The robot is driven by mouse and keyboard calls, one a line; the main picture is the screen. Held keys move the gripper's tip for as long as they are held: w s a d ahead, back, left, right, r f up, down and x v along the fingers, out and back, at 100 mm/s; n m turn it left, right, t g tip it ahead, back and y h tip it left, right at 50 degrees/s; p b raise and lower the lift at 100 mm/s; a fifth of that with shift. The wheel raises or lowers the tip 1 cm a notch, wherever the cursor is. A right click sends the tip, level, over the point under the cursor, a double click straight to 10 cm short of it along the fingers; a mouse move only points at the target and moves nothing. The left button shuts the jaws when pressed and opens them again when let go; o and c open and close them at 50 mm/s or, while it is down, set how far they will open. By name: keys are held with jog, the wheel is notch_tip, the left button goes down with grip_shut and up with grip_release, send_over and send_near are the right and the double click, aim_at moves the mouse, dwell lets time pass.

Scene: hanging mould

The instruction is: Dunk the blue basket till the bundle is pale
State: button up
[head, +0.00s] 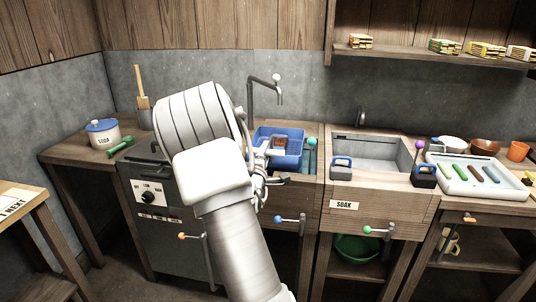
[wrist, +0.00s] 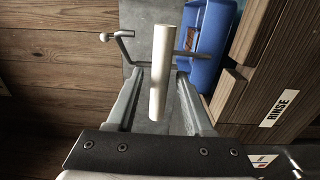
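The blue basket (head: 293,133) is in the head view just right of my arm, over or in the left basin. A brown bundle (head: 280,142) lies in it; it also shows, small, in the wrist view (wrist: 194,42). The basket's side shows in the wrist view (wrist: 208,60). A pale cylindrical handle (wrist: 162,65), apparently joined to the basket by a grey bar, stands between the fingers of my gripper (wrist: 160,72). Gaps show on both sides of the handle, so the gripper looks open around it. My wrist partly hides the basket in the head view.
A tap (head: 265,86) rises behind the basket. The SOAK basin (head: 378,152) is to its right, and a RINSE label (wrist: 280,108) shows in the wrist view. A tray of coloured sticks (head: 452,187) stands farther right. A SODA pot (head: 103,136) and green scoop (head: 122,146) are left.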

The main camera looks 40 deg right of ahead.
jog(key=c, duration=0.6)
notch_tip(320, 180, down, 16)
jog(key=b, duration=1.2)
jog(key=shift+s+a+r, duration=0.1)
jog(key=shift+r, duration=0.15)
jog(key=shift+f, duration=0.2)
notch_tip(320, 180, up, 16)
jog(key=p, duration=1.1)
